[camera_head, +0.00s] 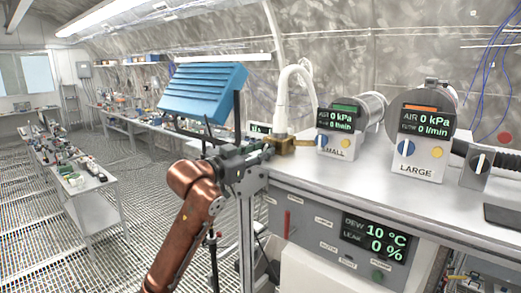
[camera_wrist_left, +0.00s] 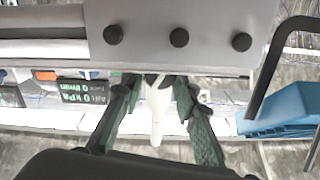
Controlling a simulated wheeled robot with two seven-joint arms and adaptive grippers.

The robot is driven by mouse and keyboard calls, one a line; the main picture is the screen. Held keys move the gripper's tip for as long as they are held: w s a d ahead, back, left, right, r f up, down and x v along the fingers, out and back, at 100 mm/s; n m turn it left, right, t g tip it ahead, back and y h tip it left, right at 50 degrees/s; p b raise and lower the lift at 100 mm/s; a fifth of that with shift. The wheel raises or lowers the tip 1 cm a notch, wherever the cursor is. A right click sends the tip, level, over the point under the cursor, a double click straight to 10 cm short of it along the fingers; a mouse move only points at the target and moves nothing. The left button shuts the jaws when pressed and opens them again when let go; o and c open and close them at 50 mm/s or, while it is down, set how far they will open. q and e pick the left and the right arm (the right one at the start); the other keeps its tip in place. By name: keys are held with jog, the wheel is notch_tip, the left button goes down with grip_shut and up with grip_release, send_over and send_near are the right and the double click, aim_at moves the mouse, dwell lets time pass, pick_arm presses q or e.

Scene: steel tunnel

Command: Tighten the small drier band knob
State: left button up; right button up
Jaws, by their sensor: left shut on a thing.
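In the head view a brass-coloured band (camera_head: 288,145) sits around the foot of an upright white hose (camera_head: 282,105), left of the small drier (camera_head: 338,140) with its "SMALL" label. My left gripper (camera_head: 266,152) reaches in from the left at the band's left side, at bench-top height. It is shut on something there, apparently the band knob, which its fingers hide. In the left wrist view the green-padded fingers of my left gripper (camera_wrist_left: 158,88) flank the pale hose (camera_wrist_left: 157,122); the knob cannot be made out. My right gripper is not in view.
The large drier (camera_head: 418,150) stands further right on the steel bench (camera_head: 370,180). A panel (camera_head: 372,243) below reads dew 10 °C and leak 0 %. A blue slatted box (camera_head: 203,92) stands behind my left arm.

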pick_arm(q)
jog(key=shift+m+p, duration=0.35)
jog(key=shift+m, duration=0.55)
jog(key=o, duration=1.1)
jog(key=v, duration=1.2)
jog(key=shift+f, duration=0.15)
